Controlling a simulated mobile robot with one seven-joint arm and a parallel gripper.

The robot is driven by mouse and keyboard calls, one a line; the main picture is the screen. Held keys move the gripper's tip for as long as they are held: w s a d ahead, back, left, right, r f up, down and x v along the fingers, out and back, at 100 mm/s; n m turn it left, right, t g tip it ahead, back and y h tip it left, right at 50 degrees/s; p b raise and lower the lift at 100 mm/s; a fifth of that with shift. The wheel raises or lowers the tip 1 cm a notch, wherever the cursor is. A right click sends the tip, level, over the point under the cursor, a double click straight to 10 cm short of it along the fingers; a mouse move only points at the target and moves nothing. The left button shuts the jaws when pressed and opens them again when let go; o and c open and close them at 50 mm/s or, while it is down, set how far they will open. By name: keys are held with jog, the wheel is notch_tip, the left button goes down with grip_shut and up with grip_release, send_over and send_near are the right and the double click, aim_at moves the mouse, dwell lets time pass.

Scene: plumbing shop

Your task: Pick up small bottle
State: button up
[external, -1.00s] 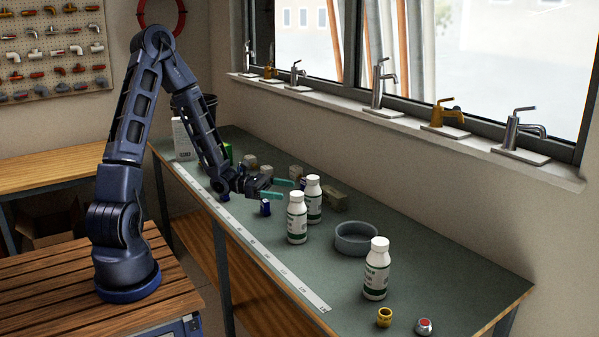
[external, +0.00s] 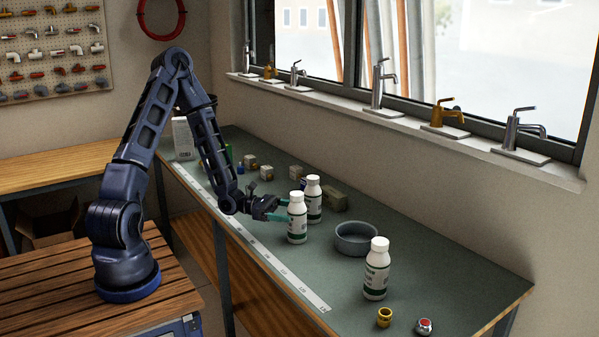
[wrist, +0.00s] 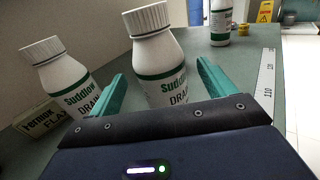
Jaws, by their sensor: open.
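Three white bottles with green bands and ribbed white caps stand upright on the green bench. They look much alike in size. The nearest to my gripper (external: 281,209) is the left-front bottle (external: 297,226). In the wrist view this bottle (wrist: 160,60) shows between the teal fingers of my gripper (wrist: 163,74), with space on both sides. The fingers are open, and its base is hidden. A second bottle (external: 314,204) stands just behind it and shows left of the fingers in the wrist view (wrist: 62,75). The third bottle (external: 376,272) stands farther right.
A grey round dish (external: 355,240) sits between the bottles and the window wall. A box (external: 335,200) lies behind the second bottle. A brass fitting (external: 384,317) and a red-topped fitting (external: 424,326) are near the front. A measuring strip (external: 262,262) runs along the bench edge.

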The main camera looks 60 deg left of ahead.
aim_at(302, 213)
jog(key=shift+x, duration=2.7)
jog(key=c, duration=1.5)
